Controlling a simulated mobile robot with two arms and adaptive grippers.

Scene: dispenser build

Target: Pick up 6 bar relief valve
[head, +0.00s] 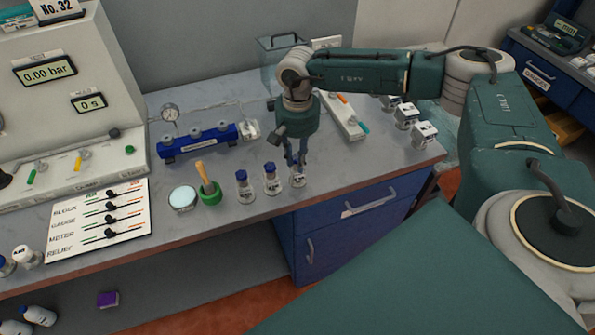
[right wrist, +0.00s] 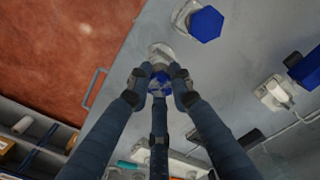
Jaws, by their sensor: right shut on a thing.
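Three small blue-topped, clear-bodied valves stand in a row near the front edge of the bench: a left one (head: 243,188), a middle one (head: 271,180) and a right one (head: 298,180). Their labels are too small to read, so I cannot tell which is marked 6 bar. My right gripper (head: 297,160) points down over the right one and is shut on it. In the right wrist view the fingers (right wrist: 159,84) close around its blue top, and a neighbouring blue cap (right wrist: 206,24) shows apart from them. The left gripper is not in view.
A green pot with a wooden-handled tool (head: 208,192) and a round dish (head: 183,198) stand left of the valves. A blue manifold with a gauge (head: 197,142) lies behind. White blocks (head: 406,115) and a tray (head: 343,116) are to the right. The bench front edge is close.

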